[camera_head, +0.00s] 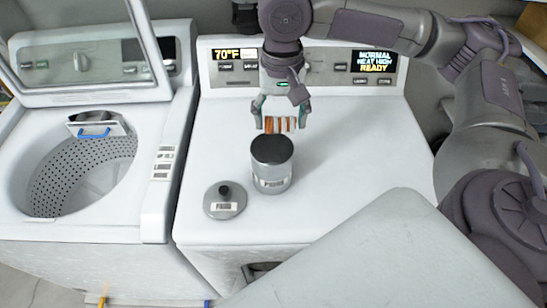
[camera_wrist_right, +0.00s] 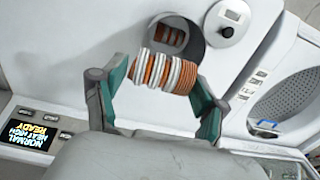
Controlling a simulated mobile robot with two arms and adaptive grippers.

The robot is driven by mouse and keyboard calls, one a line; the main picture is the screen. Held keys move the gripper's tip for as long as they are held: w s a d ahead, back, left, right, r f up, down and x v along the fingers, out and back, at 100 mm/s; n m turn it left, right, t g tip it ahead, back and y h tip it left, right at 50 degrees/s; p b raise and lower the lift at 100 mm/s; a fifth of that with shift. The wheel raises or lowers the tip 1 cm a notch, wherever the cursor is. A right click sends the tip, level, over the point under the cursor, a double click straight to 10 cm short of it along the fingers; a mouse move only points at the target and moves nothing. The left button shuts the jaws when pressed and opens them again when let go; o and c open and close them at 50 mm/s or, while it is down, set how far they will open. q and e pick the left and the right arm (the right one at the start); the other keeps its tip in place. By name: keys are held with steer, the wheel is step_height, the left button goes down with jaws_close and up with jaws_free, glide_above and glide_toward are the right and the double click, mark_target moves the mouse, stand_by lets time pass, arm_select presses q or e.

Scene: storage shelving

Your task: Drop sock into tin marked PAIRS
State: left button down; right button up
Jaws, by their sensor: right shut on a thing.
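An orange-and-white striped sock (camera_head: 280,124) is rolled up between the fingers of my right gripper (camera_head: 281,120), which is shut on it. The sock also shows large in the right wrist view (camera_wrist_right: 164,73). The grey metal tin (camera_head: 272,178) stands upright on the white dryer top, with a label on its front that is too small to read surely. The gripper and sock are above and behind the tin, apart from it. In the wrist view an orange-striped patch shows in the tin's mouth (camera_wrist_right: 178,36); I cannot tell whether it is a reflection. My left gripper is out of view.
A round grey lid (camera_head: 225,201) with a dark knob lies left of the tin. The dryer's display panel (camera_head: 375,61) rises behind. A top-loading washer (camera_head: 110,220) stands open at left, a blue-handled part at its drum's edge. The dryer top (camera_head: 370,140) is clear right of the tin.

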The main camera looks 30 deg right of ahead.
steer(key=shift+w, duration=0.1)
steer(key=o, duration=1)
step_height(320, 180, up, 12)
steer(key=shift+f, duration=0.1)
stand_by(0.4)
